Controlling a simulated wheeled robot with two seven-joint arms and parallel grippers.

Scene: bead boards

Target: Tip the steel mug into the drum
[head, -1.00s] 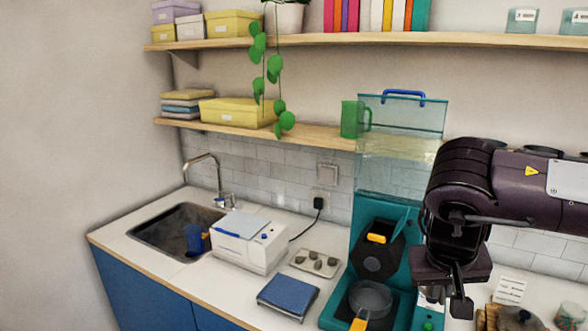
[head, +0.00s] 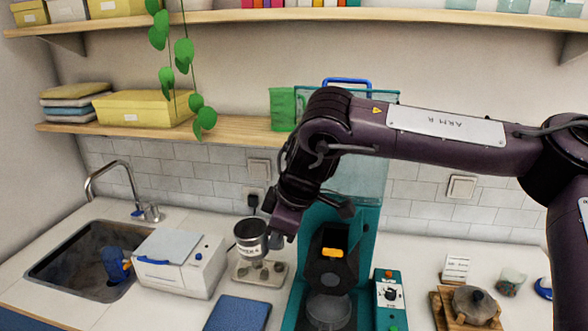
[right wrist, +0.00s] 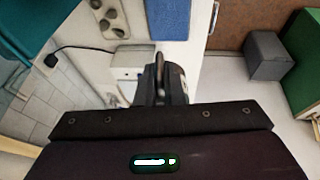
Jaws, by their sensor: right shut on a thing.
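The steel mug (head: 250,238), a grey cup with a pale label band and dark opening, hangs in the air left of the teal machine. My right gripper (head: 274,240) is shut on it from the right. It looks roughly upright; its contents cannot be made out. In the right wrist view the mug (right wrist: 178,84) is partly hidden behind the finger. The drum (head: 329,268) seems to be the dark rounded part with an orange handle in the front of the teal machine (head: 296,302), right of and below the mug. My left gripper is out of view.
A tray with stones (head: 243,277) lies behind and below the mug. A white box device (head: 180,265), a blue pad (head: 236,315) and the sink (head: 70,262) are to the left. A control box (head: 389,297) and a wooden board (head: 440,312) are to the right.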

